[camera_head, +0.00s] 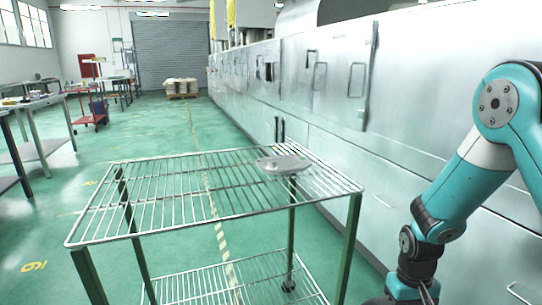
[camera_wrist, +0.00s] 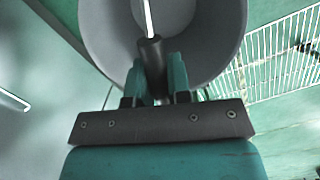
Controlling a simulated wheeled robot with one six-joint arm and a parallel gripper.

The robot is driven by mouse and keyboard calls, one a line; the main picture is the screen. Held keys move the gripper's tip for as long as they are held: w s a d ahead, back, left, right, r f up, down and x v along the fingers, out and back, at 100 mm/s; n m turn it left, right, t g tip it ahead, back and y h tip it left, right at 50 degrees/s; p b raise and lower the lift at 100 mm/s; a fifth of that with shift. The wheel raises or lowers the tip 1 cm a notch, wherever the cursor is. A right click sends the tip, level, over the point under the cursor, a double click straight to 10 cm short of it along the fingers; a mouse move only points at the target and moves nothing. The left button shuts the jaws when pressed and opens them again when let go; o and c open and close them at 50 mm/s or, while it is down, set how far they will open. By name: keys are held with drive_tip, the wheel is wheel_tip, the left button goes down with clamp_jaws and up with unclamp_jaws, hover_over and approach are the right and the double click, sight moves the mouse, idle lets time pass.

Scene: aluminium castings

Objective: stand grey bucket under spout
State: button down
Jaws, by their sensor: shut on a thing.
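The grey bucket (camera_wrist: 222,50) fills the upper middle of the wrist view, seen from above with its round mouth facing the camera. Its thin wire handle has a dark grip (camera_wrist: 151,52). My gripper (camera_wrist: 164,75) is shut on this handle, with the teal fingers on either side of the dark grip. The bucket hangs below the fingers, and the inside that shows looks empty. In the head view my arm reaches down at the right edge; the gripper and bucket are out of that picture. I cannot make out a spout in either view.
A wire-shelf cart (camera_head: 150,190) stands in front, with a flat grey casting (camera_head: 283,164) on its top. Its wire shelf also shows in the wrist view (camera_wrist: 275,65). A long metal machine (camera_head: 330,85) lines the right. Green floor (camera_head: 140,130) is open at left, with workbenches beyond.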

wheel_tip(320, 180, up, 14)
drive_tip(key=s+p, duration=0.1)
drive_tip(key=p, duration=1.4)
drive_tip(key=shift+f+p, duration=0.15)
drive_tip(key=shift+p, duration=0.15)
drive_tip(key=shift+s, duration=0.15)
